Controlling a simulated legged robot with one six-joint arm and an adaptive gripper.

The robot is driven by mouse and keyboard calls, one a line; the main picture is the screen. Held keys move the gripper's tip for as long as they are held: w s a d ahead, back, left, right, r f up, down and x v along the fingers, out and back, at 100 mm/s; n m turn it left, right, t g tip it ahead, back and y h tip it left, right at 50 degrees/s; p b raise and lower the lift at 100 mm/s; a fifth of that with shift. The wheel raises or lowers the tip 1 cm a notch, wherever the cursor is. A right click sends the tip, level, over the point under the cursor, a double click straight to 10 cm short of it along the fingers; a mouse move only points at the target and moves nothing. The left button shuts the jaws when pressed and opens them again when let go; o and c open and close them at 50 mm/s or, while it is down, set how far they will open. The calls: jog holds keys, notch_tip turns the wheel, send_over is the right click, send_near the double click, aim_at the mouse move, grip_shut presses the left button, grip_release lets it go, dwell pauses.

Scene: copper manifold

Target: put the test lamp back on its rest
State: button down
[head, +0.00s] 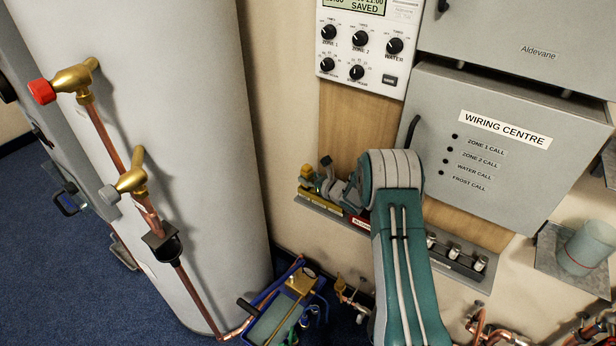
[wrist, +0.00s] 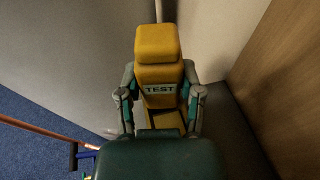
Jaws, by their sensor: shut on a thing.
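The test lamp is a yellow block marked TEST. In the wrist view the lamp (wrist: 158,45) stands upright between the two fingers of my gripper (wrist: 161,97), which is shut on it. In the head view the lamp (head: 306,173) is small and partly covered by my gripper (head: 322,174), at the left end of a narrow grey wall shelf (head: 303,204). A yellow label (head: 320,200) is on the shelf's front edge just below. I cannot tell whether the lamp touches the shelf; its underside is hidden.
A white cylinder (head: 190,120) with copper pipe and brass valves stands left. The wiring centre box (head: 500,150) and the control panel (head: 362,50) hang on the wall above. Several small metal pieces (head: 455,251) sit on the shelf right of my arm. A blue-framed unit (head: 275,318) is below.

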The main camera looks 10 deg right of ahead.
jog(key=shift+c, duration=0.8)
grip_release()
jog(key=v, duration=1.2)
jog(key=shift+f, duration=0.2)
